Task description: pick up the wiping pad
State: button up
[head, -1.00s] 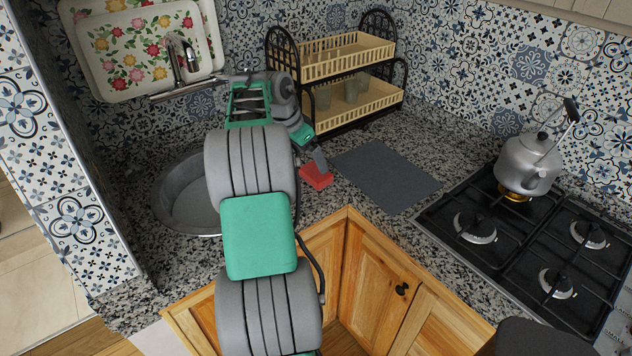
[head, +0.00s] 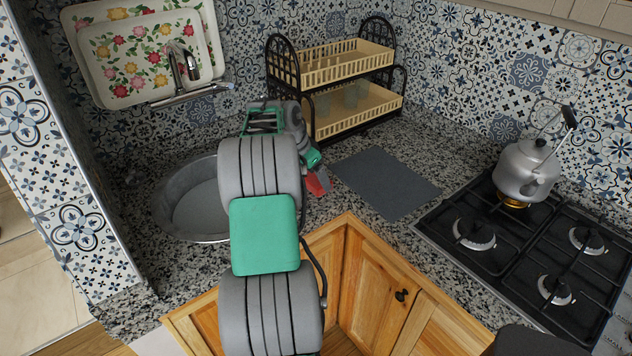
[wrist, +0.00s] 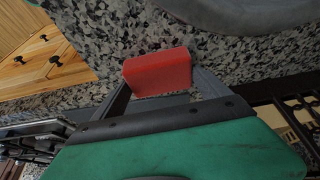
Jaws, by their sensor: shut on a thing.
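The wiping pad (head: 318,182) is a small red block. In the head view it shows at the end of my gripper (head: 316,173), between the sink and the grey mat, partly covered by the gripper. In the wrist view the red pad (wrist: 157,73) sits between the two grey fingers of my gripper (wrist: 160,88), which are shut on it. The speckled counter lies behind the pad. I cannot tell for certain how far the pad is above the counter.
The round sink (head: 190,205) is left of my gripper. A grey mat (head: 385,182) lies to the right, with a two-tier rack (head: 335,95) behind. A kettle (head: 527,170) stands on the gas stove (head: 480,235) at the right. Floral trays (head: 140,60) lean at the back left.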

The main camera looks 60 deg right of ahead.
jog(key=c, duration=0.4)
jog(key=shift+c, duration=0.2)
jog(key=shift+r, duration=0.1)
jog(key=shift+r, duration=0.6)
jog(key=s+a+r+b, duration=0.2)
jog(key=s+a+r, duration=0.2)
jog(key=a+r, duration=0.7)
jog(key=shift+a+r+b, duration=0.35)
jog(key=shift+a, duration=0.9)
jog(key=o, duration=0.7)
jog(key=c, duration=0.6)
